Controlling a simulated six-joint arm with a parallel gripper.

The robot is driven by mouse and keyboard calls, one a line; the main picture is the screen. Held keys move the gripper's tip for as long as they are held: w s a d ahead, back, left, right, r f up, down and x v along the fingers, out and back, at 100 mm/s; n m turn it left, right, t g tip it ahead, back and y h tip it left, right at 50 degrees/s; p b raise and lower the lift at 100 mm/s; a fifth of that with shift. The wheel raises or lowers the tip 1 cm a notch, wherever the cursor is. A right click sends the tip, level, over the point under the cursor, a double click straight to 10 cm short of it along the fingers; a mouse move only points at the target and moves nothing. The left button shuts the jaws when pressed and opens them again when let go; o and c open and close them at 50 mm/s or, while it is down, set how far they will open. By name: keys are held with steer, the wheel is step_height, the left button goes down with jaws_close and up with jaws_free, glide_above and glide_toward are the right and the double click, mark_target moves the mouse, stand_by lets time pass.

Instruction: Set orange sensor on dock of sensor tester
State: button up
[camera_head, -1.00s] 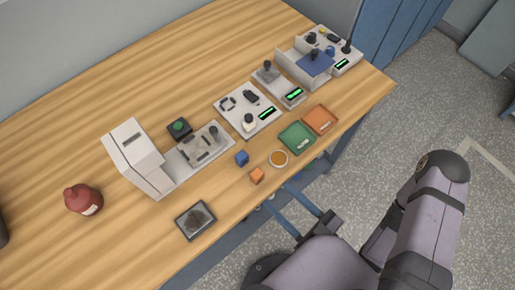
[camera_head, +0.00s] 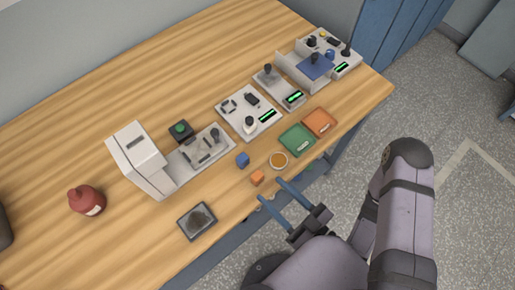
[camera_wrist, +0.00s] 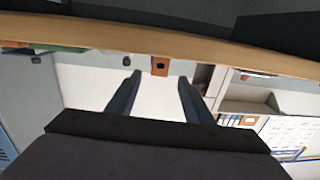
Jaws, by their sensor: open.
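The orange sensor (camera_head: 257,178) is a small cube on the wooden table near its front edge. It also shows in the wrist view (camera_wrist: 160,66), with a dark round spot on the face toward me. My gripper (camera_head: 272,191) is open and empty at the table's front edge, its blue fingers pointing at the sensor. In the wrist view the sensor appears between and just beyond the fingertips (camera_wrist: 160,80), not gripped. Several devices stand in a row behind; a tester with a green display (camera_head: 249,112) is one. I cannot tell which is the sensor tester.
A blue cube (camera_head: 242,160) lies close behind the sensor. A dark framed tray (camera_head: 197,221) is at left.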

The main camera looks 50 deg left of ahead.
mark_target(261, 179)
steer(key=shift+s+a+r+p, duration=0.1)
steer(key=shift+a+r+p, duration=0.1)
steer(key=shift+a+p, duration=0.35)
steer(key=shift+s+a+r+p, duration=0.15)
steer(key=shift+a+p, duration=0.15)
steer(key=shift+a, duration=0.3)
steer(key=shift+w+a+f+p, duration=0.15)
steer(key=shift+a+p, duration=0.15)
steer(key=shift+a, duration=0.75)
jaws_close()
